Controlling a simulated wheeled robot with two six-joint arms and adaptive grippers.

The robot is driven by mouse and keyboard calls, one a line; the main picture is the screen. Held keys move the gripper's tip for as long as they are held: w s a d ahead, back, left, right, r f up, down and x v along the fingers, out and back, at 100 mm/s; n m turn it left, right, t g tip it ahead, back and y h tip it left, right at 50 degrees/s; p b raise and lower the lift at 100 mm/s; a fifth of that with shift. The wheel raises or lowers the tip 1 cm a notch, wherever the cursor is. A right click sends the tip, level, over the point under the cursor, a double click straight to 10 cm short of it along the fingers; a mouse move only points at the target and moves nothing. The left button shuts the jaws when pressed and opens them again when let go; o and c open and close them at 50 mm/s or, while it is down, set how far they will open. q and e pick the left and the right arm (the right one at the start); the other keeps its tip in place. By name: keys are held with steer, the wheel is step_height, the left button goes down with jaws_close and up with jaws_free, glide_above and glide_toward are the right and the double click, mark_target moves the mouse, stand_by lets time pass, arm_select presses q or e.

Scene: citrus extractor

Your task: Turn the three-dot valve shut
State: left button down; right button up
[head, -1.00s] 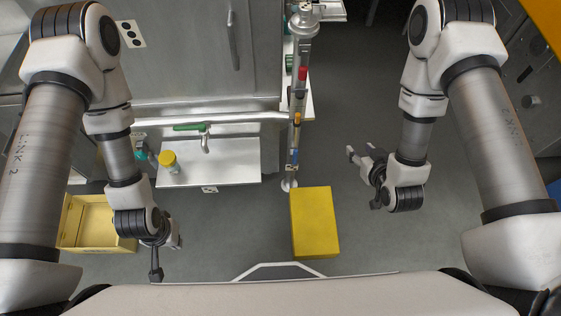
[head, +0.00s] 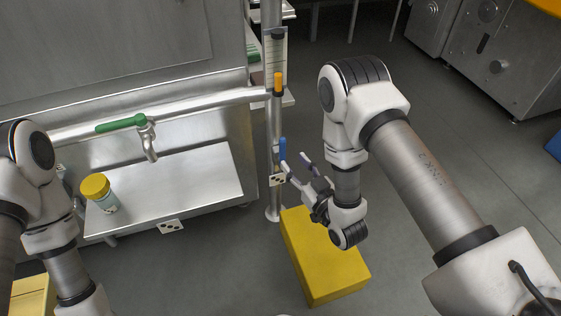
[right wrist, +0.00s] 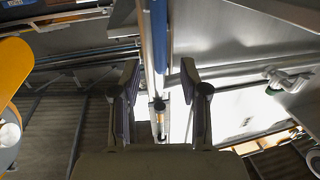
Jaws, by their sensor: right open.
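A blue valve handle (head: 282,149) points upright along the steel post (head: 273,200) in the head view. A white tag (head: 278,180) with dark dots sits just below it; the dots are too small to count surely. My right gripper (head: 294,163) is open and empty, its fingertips close to the right of the blue handle. In the right wrist view, a blue upright bar (right wrist: 161,38) shows ahead between the spread fingers of my right gripper (right wrist: 160,76), with no clear contact. My left gripper is out of view.
A green-handled tap (head: 121,123) hangs over a steel tray (head: 200,180) with a yellow-lidded jar (head: 98,190) and a dotted tag (head: 170,227). A yellow box (head: 325,270) stands below my right gripper.

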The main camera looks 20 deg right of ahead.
mark_target(284, 150)
steer(key=b+x, duration=0.2)
steer(key=x, duration=0.4)
steer(key=shift+a, duration=0.1)
steer(key=shift+w+a+r, duration=0.1)
steer(key=shift+w+r, duration=0.05)
steer(key=shift+w, duration=0.35)
jaws_close()
